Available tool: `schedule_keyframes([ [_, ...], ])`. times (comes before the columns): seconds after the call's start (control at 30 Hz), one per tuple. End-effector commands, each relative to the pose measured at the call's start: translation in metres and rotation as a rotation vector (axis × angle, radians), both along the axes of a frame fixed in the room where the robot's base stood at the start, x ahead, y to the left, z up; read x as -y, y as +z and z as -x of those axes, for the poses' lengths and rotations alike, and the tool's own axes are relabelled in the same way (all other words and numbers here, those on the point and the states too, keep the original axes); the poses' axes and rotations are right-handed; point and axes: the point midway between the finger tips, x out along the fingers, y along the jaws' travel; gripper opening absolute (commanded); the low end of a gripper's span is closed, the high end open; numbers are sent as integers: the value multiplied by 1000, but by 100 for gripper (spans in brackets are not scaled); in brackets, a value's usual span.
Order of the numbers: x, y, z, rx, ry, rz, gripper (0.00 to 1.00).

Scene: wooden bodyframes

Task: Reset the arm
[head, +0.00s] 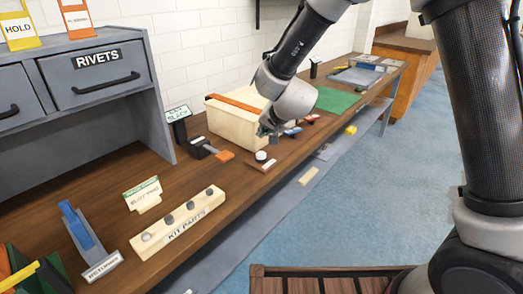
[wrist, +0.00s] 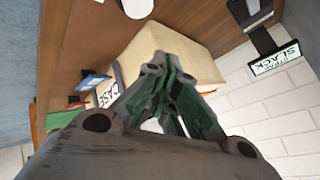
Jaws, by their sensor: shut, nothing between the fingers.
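My arm (head: 300,45) reaches down from the top of the head view. My gripper (head: 268,133) hangs over the bench, in front of the near right side of a pale wooden box (head: 228,122) with an orange strap across its top. In the wrist view my gripper (wrist: 165,72) is shut with nothing in it, and the box (wrist: 190,42) shows beyond its fingers. I cannot tell if the gripper touches the box.
A "KIT PARTS" block (head: 180,222) and a grey drawer cabinet (head: 100,75) stand left on the bench. A round white piece (head: 261,156) lies below the gripper. A green mat (head: 335,100) lies beyond. Blue floor (head: 375,190) is open at right.

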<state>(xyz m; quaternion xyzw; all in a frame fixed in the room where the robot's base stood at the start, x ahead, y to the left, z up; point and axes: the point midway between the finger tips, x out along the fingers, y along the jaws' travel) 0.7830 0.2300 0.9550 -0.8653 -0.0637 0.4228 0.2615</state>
Motion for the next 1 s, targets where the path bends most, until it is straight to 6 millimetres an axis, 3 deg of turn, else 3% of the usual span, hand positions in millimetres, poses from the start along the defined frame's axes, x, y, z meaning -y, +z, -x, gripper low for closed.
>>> schedule_keyframes([
  [0.17,-6,-17,25,-100,105,30,0],
  [0.27,-1,-37,62,-212,229,92,0],
  [0.37,22,-29,104,-312,375,160,0],
  [0.57,106,19,161,-425,532,276,0],
  [0.7,184,60,202,-468,569,365,0],
  [0.9,294,111,267,-475,501,484,0],
  [1.0,333,129,294,-435,419,518,0],
])
